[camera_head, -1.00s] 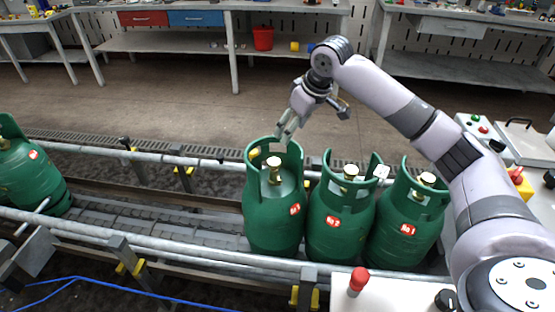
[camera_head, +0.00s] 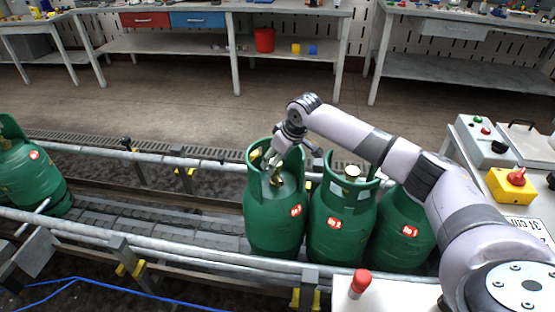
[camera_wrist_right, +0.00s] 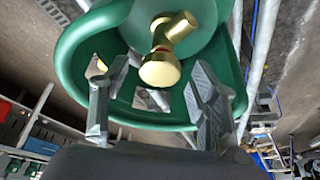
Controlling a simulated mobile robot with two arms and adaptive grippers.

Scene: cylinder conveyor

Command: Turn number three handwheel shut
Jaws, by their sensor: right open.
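Three green gas cylinders stand side by side on the conveyor; their red number labels are too small to read surely. My right gripper (camera_head: 268,163) is at the top of the left one (camera_head: 272,222), inside its collar. The brass valve (camera_head: 275,182) of this cylinder is partly covered by the gripper. In the right wrist view, the brass valve with its round end (camera_wrist_right: 160,70) sits between the two open fingers of my right gripper (camera_wrist_right: 150,85), with gaps at both sides. My left gripper is out of view.
The right cylinder (camera_head: 402,232) is partly hidden behind my arm. Metal rails (camera_head: 160,247) run along the conveyor. The collar (camera_wrist_right: 75,55) surrounds the fingers closely. The belt left of the group is clear.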

